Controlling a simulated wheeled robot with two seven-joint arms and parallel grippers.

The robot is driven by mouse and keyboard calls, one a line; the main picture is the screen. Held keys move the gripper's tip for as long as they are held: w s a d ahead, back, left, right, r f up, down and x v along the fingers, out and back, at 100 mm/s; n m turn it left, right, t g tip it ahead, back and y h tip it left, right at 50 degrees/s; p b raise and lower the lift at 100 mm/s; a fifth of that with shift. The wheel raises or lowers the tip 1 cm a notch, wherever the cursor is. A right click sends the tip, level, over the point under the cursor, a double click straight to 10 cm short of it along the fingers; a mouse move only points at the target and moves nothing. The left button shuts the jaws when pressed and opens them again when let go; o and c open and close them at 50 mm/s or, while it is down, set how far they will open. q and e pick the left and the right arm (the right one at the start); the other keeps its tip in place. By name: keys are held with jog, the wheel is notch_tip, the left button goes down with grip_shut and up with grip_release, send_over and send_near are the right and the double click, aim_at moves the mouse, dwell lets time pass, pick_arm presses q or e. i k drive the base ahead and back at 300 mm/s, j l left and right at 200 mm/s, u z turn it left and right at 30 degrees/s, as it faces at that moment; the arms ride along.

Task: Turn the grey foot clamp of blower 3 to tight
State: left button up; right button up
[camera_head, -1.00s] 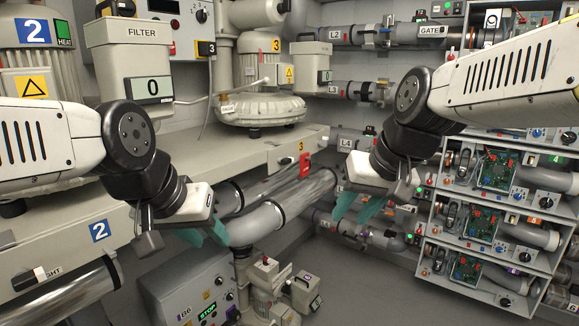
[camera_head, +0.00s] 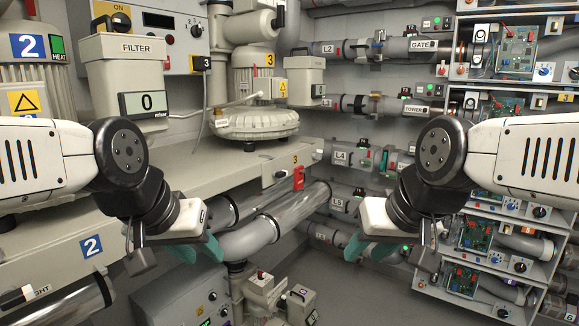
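Blower 3 (camera_head: 252,122) is a beige motor unit with a yellow 3 label, standing on the back end of the grey bench. On the bench's front edge, under another yellow 3, a small grey clamp with a dark part (camera_head: 280,175) sits left of a red clamp (camera_head: 298,178). The grey one looks like the foot clamp; its setting is too small to read. My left gripper (camera_head: 199,249) is open and empty, in front of and lower left of the clamps. My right gripper (camera_head: 368,249) is open and empty, lower right of them. Neither touches a clamp.
Clear pipes and a grey elbow (camera_head: 262,232) run just below the clamps. A filter box (camera_head: 125,75) stands on the bench at left. Shelves of circuit boards (camera_head: 480,235) fill the right side. A control box (camera_head: 180,295) stands below my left gripper.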

aim_at(317, 156)
jog(key=i+l, duration=0.7)
jog(key=l, duration=0.1)
